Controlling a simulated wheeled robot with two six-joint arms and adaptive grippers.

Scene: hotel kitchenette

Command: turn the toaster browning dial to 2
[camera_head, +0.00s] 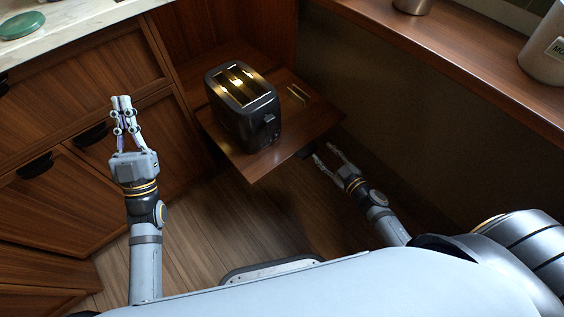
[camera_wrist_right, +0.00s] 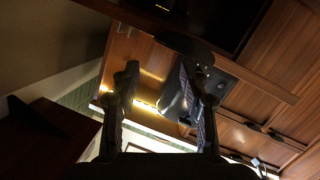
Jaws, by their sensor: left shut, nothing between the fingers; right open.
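The black toaster (camera_head: 245,108) stands upright on a pulled-out wooden shelf, its two slots glowing inside. A lever (camera_head: 270,118) shows on its end facing the lower right; the browning dial and its setting are too small to make out. In the right wrist view a dark body, likely the toaster (camera_wrist_right: 174,100), shows between the fingers, some way beyond them. My right gripper (camera_head: 329,157) is open and empty, just off the shelf's lower-right edge, apart from the toaster. My left gripper (camera_head: 122,103) is shut and empty, left of the toaster in front of the cabinets.
The wooden shelf (camera_head: 252,163) has bare room around the toaster, and a brass-coloured strip (camera_head: 299,94) at its right. Cabinets with dark handles (camera_head: 36,165) fill the left. A wooden ledge (camera_head: 450,65) at upper right holds metal canisters (camera_head: 546,50). A green dish (camera_head: 21,25) lies on the marble counter.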

